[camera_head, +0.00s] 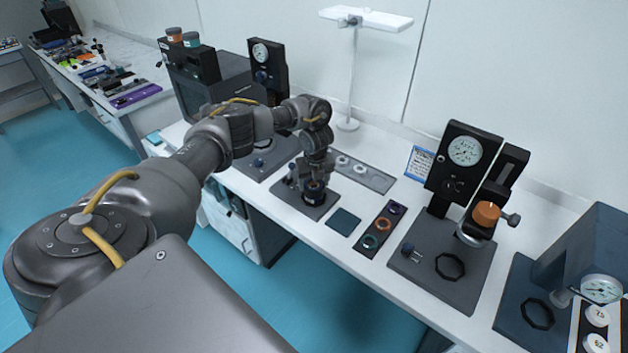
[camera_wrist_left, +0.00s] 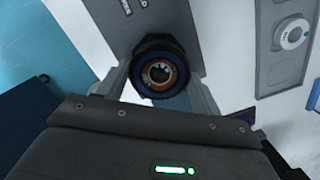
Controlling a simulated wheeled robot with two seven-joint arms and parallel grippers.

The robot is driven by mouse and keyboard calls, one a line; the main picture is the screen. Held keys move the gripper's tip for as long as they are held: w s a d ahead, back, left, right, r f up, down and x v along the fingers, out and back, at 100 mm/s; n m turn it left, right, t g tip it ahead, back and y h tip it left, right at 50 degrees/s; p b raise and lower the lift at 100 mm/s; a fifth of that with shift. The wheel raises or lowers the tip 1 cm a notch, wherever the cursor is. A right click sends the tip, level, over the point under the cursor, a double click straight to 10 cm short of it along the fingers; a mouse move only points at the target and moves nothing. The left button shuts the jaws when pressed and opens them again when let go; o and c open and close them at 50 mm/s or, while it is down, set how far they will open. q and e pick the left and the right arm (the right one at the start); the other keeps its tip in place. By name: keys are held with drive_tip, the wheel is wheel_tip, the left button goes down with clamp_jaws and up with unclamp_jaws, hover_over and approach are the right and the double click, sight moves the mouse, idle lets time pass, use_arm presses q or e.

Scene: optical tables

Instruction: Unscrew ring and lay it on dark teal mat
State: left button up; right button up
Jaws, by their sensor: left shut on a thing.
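My left gripper (camera_head: 315,180) points down over a dark grey base plate (camera_head: 292,211) and is shut on a dark ring (camera_head: 314,190). In the left wrist view the ring (camera_wrist_left: 141,62) sits between the two fingers of the gripper (camera_wrist_left: 158,82). It is black with a blue band, and a copper-coloured round part shows inside it. Whether the ring is still threaded on the part below cannot be told. The dark teal mat (camera_head: 343,221) lies flat on the white table, just right of the base plate, and is bare. My right gripper is not in view.
A dark tray (camera_head: 381,231) with several coloured rings lies right of the mat. A grey strip (camera_head: 374,178) with pale round parts lies behind. A dial stand (camera_head: 463,180) stands further right, and a dark box (camera_head: 213,88) stands behind my left arm.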

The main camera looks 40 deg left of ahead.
use_arm(q)
drive_tip(key=n+p, duration=0.1)
drive_tip(key=n, duration=0.1)
drive_tip(key=n+p, duration=0.1)
drive_tip(key=n, duration=0.1)
drive_tip(key=n+p, duration=0.1)
drive_tip(key=n, duration=0.1)
drive_tip(key=shift+r+g, duration=0.25)
drive_tip(key=shift+g, duration=0.15)
drive_tip(key=n+p, duration=0.1)
drive_tip(key=n, duration=0.1)
drive_tip(key=shift+n, duration=0.4)
drive_tip(key=n, duration=0.2)
drive_tip(key=shift+d+f+n+g, duration=0.1)
drive_tip(key=shift+f+n+g, duration=0.1)
drive_tip(key=shift+n+g, duration=0.1)
drive_tip(key=shift+f+n+b, duration=0.15)
drive_tip(key=shift+n+b, duration=0.15)
drive_tip(key=shift+n, duration=0.7)
drive_tip(key=n, duration=0.3)
drive_tip(key=shift+b, duration=0.3)
drive_tip(key=shift+g, duration=0.3)
drive_tip(key=o, duration=1.2)
drive_tip(key=shift+s, duration=0.15)
drive_tip(key=shift+c, duration=1.1)
